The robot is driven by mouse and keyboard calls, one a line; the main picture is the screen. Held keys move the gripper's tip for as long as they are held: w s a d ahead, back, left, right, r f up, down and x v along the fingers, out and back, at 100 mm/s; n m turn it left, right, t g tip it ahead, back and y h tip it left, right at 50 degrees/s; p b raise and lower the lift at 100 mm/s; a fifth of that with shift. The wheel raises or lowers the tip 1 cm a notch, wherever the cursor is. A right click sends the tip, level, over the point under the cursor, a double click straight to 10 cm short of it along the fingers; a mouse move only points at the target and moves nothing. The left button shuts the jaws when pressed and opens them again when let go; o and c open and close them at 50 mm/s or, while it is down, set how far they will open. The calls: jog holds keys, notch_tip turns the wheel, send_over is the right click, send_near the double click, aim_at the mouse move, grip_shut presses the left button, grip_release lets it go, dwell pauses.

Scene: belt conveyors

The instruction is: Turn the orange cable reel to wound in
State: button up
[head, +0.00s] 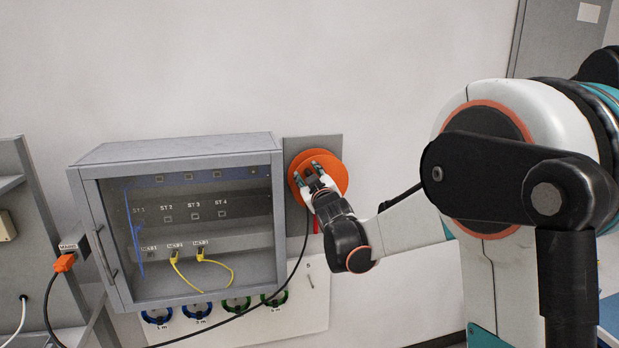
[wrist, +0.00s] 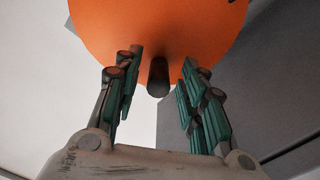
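The orange cable reel (head: 336,170) is a round disc on a grey plate on the wall, right of the glass-fronted cabinet. It fills the top of the wrist view (wrist: 155,25). A dark cylindrical knob (wrist: 158,76) sticks out near its lower edge. My gripper (head: 312,173) is at the reel's face and hides part of it in the head view. In the wrist view my gripper (wrist: 157,88) is open, with its green-padded fingers on either side of the knob and visible gaps to both sides. A black cable (head: 303,255) hangs below the reel and runs left.
The grey cabinet (head: 180,155) with a clear front and yellow cables inside stands left of the reel. Coiled blue and green cables (head: 235,304) hang on a white panel below it. An orange plug (head: 64,262) is at the far left. The wall above is clear.

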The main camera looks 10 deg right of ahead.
jog(key=s, duration=1.2)
jog(key=shift+a, duration=0.1)
